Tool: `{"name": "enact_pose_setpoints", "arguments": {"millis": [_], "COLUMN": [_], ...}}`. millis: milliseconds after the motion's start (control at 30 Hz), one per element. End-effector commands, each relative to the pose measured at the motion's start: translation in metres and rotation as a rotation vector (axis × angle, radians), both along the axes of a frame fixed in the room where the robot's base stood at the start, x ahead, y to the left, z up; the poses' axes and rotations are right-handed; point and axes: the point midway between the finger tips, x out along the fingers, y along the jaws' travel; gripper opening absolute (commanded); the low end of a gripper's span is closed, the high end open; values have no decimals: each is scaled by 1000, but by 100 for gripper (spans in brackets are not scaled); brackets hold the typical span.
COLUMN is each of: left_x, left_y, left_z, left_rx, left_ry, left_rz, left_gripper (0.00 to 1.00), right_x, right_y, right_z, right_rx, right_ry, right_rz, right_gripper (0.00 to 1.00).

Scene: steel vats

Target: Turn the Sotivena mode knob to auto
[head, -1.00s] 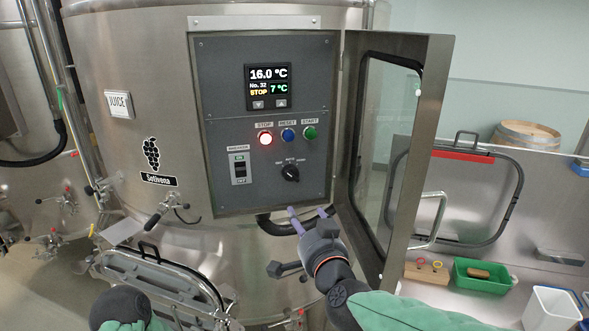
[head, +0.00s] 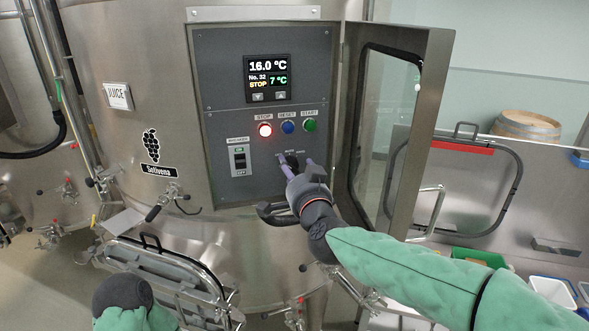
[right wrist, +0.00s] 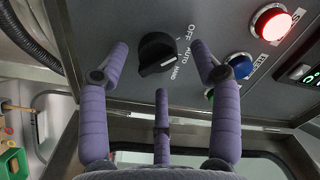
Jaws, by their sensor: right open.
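The Sotivena mode knob (right wrist: 157,53) is black and sits on the grey control panel (head: 222,100), with OFF, AUTO and HAND printed beside it. Its white mark lies on the side toward AUTO and HAND in the right wrist view; I cannot tell exactly which label it points at. My right gripper (right wrist: 158,50) is open, with its purple fingers spread on either side of the knob and no clear contact. In the head view the right gripper (head: 296,163) partly hides the knob (head: 291,160). My left gripper is out of view.
The red STOP light (head: 265,130) is lit, beside blue RESET (head: 288,127) and green START (head: 309,125) buttons above the knob. A breaker switch (head: 239,160) is left of it. The open cabinet door (head: 429,130) stands close right of my right arm.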

Motion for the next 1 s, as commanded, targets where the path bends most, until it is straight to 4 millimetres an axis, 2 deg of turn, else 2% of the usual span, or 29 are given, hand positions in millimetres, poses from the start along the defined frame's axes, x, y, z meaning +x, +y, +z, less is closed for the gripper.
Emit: {"name": "enact_pose_setpoints", "arguments": {"millis": [167,433,467,600,633,667,1000], "left_x": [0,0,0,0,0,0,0], "left_y": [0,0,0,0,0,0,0], "left_z": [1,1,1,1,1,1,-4], "left_rx": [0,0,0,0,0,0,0], "left_ry": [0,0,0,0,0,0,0], "left_rz": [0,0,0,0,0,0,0], "left_gripper": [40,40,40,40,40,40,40], "right_x": [9,10,10,10,10,10,10], "right_y": [2,2,2,2,2,2,2], "right_z": [0,0,0,0,0,0,1], "right_rx": [1,1,1,1,0,1,35], "right_ry": [1,1,1,1,1,0,5], "right_rz": [-1,-1,-1,-1,-1,0,-1], "right_gripper": [64,64,61,22,13,9,9]}}
